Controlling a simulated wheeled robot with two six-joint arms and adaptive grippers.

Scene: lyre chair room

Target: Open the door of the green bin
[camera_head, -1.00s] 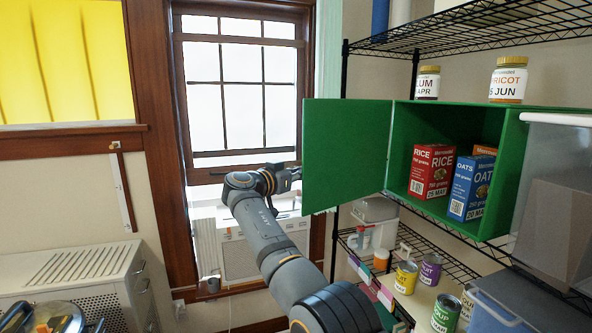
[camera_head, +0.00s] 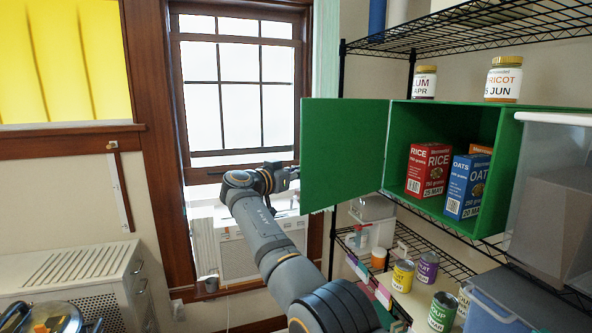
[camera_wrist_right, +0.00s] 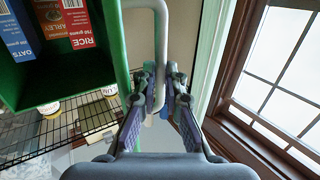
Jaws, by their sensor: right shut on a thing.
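The green bin (camera_head: 400,175) lies on its side on a wire shelf, its opening facing me. Its green door (camera_head: 345,155) stands wide open, swung out to the left, and I see into the bin. Inside are a red rice box (camera_head: 428,170) and a blue oats box (camera_head: 466,187). My right gripper (camera_head: 291,172) is at the door's free left edge, partly hidden by the door. In the right wrist view, the fingers (camera_wrist_right: 161,88) are closed around the pale bar handle (camera_wrist_right: 162,40) beside the green door's edge (camera_wrist_right: 113,45). My left gripper is not in view.
Jars (camera_head: 504,79) stand on top of the bin. A clear container (camera_head: 550,200) sits right of it. Cans (camera_head: 403,275) and small items fill the lower shelf. A window (camera_head: 237,90) lies behind my right arm. A pale cabinet (camera_head: 75,280) stands at lower left.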

